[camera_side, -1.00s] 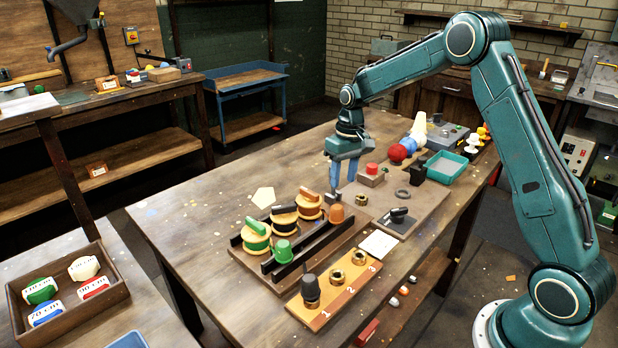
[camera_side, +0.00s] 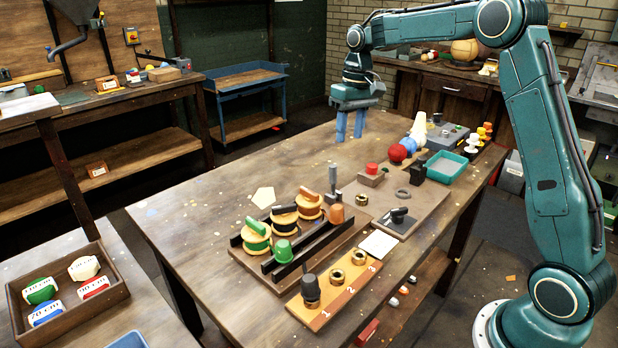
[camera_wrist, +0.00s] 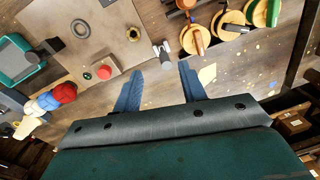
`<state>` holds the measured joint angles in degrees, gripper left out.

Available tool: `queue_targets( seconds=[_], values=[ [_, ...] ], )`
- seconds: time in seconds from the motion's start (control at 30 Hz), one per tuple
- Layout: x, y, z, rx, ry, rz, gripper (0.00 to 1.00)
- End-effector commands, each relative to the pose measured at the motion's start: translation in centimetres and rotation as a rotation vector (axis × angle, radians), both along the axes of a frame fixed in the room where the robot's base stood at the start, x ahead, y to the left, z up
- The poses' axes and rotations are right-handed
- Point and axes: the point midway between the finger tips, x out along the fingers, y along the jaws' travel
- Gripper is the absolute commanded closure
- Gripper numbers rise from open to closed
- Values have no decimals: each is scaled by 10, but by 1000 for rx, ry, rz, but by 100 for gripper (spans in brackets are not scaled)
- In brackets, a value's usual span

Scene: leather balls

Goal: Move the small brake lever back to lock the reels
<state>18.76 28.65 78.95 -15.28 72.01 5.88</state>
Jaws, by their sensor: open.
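The small brake lever (camera_side: 333,179) has a grey upright handle on a dark foot, beside the right end of the reel rack. It also shows in the wrist view (camera_wrist: 166,52), just beyond the fingertips in the picture. Three reels stand in a row: one with a green handle (camera_side: 256,240), a dark-wound one (camera_side: 284,221) and an orange-handled one (camera_side: 309,207). The reels also show at the top of the wrist view (camera_wrist: 230,24). My gripper (camera_side: 349,136) is open and empty, raised above and behind the lever, touching nothing. Its two blue fingers (camera_wrist: 160,72) are apart.
Close to the lever are a red-button box (camera_side: 371,176), a brass nut (camera_side: 362,200) and a dark switch plate (camera_side: 399,222). Coloured balls (camera_side: 398,152) and a teal tray (camera_side: 447,167) lie farther back. The table's left side is mostly clear.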

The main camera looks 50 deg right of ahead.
Motion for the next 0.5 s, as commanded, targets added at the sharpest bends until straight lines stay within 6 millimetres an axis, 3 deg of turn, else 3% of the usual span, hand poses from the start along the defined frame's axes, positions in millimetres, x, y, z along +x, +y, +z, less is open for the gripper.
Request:
queue_targets(
  seconds=[0.5],
  values=[
    [-36,33,37,-20,-67,23,59]
  ],
)
